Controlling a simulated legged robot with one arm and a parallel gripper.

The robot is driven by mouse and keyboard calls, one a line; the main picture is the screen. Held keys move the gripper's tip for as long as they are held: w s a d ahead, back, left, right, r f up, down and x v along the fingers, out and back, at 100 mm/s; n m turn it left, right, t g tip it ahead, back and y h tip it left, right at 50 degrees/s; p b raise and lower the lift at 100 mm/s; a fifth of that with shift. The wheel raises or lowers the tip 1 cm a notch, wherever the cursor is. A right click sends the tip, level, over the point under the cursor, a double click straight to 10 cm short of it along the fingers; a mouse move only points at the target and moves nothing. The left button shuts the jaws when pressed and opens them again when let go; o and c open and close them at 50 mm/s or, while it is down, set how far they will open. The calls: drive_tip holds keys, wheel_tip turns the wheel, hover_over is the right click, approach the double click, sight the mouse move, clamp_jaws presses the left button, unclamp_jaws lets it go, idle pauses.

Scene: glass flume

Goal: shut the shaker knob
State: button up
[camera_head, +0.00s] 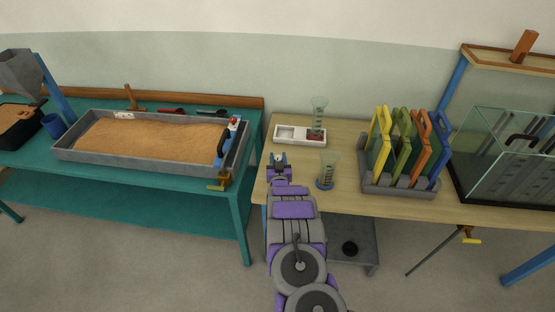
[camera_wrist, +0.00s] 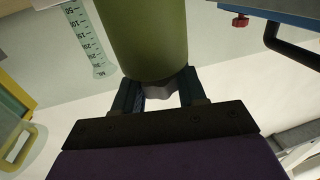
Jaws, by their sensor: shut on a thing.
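In the wrist view, my gripper (camera_wrist: 160,95) is shut on a grey knob-like piece (camera_wrist: 163,90). The piece sits at the end of a thick olive-green cylinder (camera_wrist: 145,38), which runs out of the top of the picture. The two dark fingers stand on either side of the grey piece. I take this piece for the shaker knob, but its turn position cannot be read. In the head view, my gripper (camera_head: 279,158) is at the left part of the wooden table, and the held thing there is too small to make out.
A white tray (camera_head: 287,133) and a graduated cylinder (camera_head: 327,168) stand close to my gripper. A grey rack (camera_head: 372,184) with coloured plates is to the right, before a glass tank (camera_head: 496,150). A sand tray (camera_head: 90,154) with a blue bar (camera_head: 237,131) stands left.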

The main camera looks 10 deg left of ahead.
drive_tip(key=o, duration=1)
drive_tip(key=shift+c, duration=0.2)
drive_tip(key=shift+s, duration=0.1)
drive_tip(key=s+d+p, duration=0.2)
drive_tip(key=s, duration=1.5)
drive_tip(key=shift+d, duration=0.25)
drive_tip(key=shift+w, duration=0.1)
